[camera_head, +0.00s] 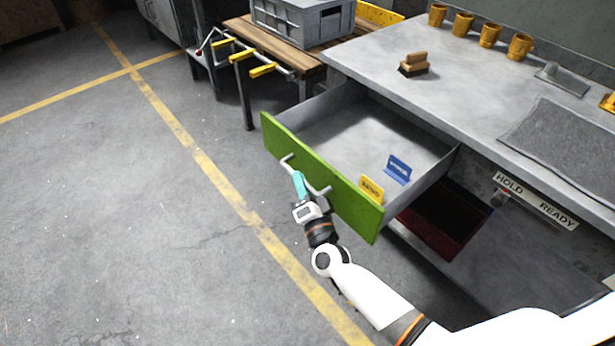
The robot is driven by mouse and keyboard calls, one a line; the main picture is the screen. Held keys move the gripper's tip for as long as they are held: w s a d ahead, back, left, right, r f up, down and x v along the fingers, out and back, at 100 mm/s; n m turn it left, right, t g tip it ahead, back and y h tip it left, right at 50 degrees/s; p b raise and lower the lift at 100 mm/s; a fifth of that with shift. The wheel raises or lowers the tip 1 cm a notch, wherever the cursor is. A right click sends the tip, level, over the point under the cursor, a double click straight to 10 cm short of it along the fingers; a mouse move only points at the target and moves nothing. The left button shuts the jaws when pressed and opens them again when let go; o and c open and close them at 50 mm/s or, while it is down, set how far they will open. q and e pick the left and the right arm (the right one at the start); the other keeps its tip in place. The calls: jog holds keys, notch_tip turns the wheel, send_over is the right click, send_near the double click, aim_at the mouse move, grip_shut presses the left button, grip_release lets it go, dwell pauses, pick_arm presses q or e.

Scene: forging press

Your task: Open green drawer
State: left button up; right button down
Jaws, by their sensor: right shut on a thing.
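The green drawer (335,190) is pulled out from under the grey worktop, and its grey inside shows. A blue tag (398,168) and a yellow tag (371,189) stand inside, near the front right. A light metal bar handle (288,160) is on the green front. My right gripper (301,181), with teal fingers, is shut on the handle near its middle. My left gripper is not in view.
The worktop (365,60) holds a wooden brush (414,64), several orange mugs (463,22) and a dark mat (565,140). A dark red bin (445,216) sits below the worktop. A wooden bench with a grey crate (303,22) stands behind. The floor at left is clear.

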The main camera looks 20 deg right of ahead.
jog(key=shift+s+f, duration=0.1)
jog(key=c, duration=1.5)
grip_release()
jog(key=shift+o, duration=0.2)
jog(key=v, duration=1.2)
